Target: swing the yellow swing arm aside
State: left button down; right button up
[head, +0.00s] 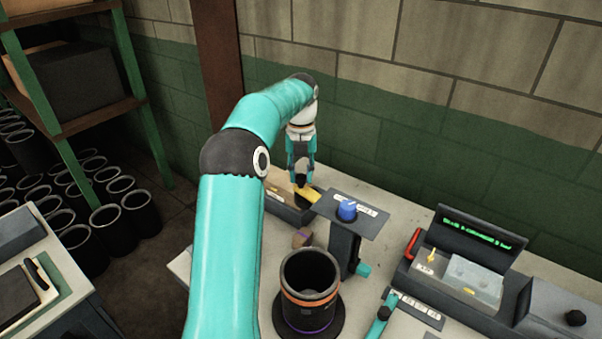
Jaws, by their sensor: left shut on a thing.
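The yellow swing arm (309,195) shows as a short yellow piece at the grey box behind the dark sleeve. My left gripper (300,182) points down onto it, and its fingers are shut on the swing arm. The finger ends and part of the swing arm are hard to make out at this size. My left arm reaches across the picture and hides part of the bench. My right gripper is not in view.
A black sleeve (309,280) with an orange band stands upright on a dark round base. A stand with a blue knob (347,209) is right of the gripper. A console with a green-lit screen (477,236) stands further right. The block wall is close behind.

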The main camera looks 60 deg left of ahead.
pick_arm(q)
jog(key=c, duration=0.9)
grip_release()
jog(key=shift+w+d+f, duration=0.1)
jog(key=shift+w+d, duration=0.05)
jog(key=shift+o, duration=0.2)
jog(key=shift+r, duration=3.75)
